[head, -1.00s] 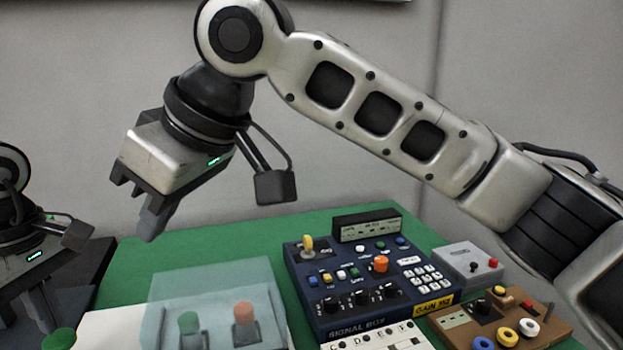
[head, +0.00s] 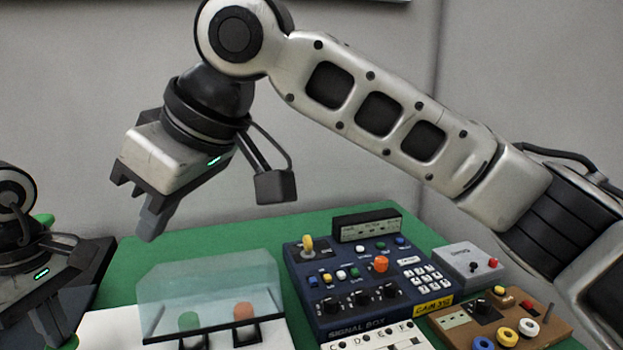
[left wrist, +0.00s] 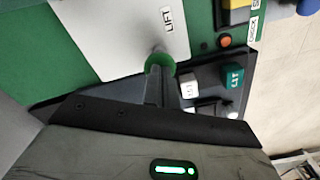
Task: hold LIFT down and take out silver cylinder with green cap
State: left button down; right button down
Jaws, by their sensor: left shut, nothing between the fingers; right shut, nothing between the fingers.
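The green-capped cylinder (head: 189,320) stands in the white panel (head: 100,325) in the head view, seen through a clear cover (head: 210,285) that is tilted up. Its body is mostly hidden by the cover's dark lower edge. My left gripper (head: 50,330) is shut and empty at the lower left. In the left wrist view its fingertips (left wrist: 156,80) are at the green round LIFT button (left wrist: 160,60), seemingly touching it, beside the printed LIFT label (left wrist: 175,20). My right gripper (head: 152,228) is shut and empty, in the air behind and above the cover.
An orange-capped cylinder (head: 243,311) stands right of the green-capped one. A blue signal box (head: 330,322) with knobs and switches is to the right. A grey box (head: 470,262) and a brown box (head: 530,318) lie further right. Green table (head: 190,248) behind the cover is bare.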

pick_arm(q)
jog(key=shift+f, duration=1.1)
dwell(0.6)
pick_arm(e)
jog(key=c, duration=1.1)
grip_release()
jog(key=shift+o, duration=0.2)
jog(key=m+h, duration=0.3)
jog(key=h, duration=0.2)
send_over(187, 290)
jog(key=shift+g, duration=0.3)
jog(key=f, duration=0.9)
jog(key=shift+s+d, duration=0.25)
jog(key=shift+d, duration=0.05)
jog(key=f, duration=0.6)
jog(key=shift+w+a+f, duration=0.15)
jog(key=shift+w+a, duration=0.15)
jog(key=shift+a, duration=0.05)
jog(key=shift+w+a+f, duration=0.15)
jog(key=shift+a+f, duration=0.05)
jog(key=shift+f, duration=0.75)
jog(key=shift+w+a+f, duration=0.1)
jog(key=shift+a+f, duration=0.05)
jog(key=shift+f, duration=0.75)
jog(key=shift+w+a+f, duration=0.15)
jog(key=shift+a+f, duration=0.05)
jog(key=shift+f, duration=0.75)
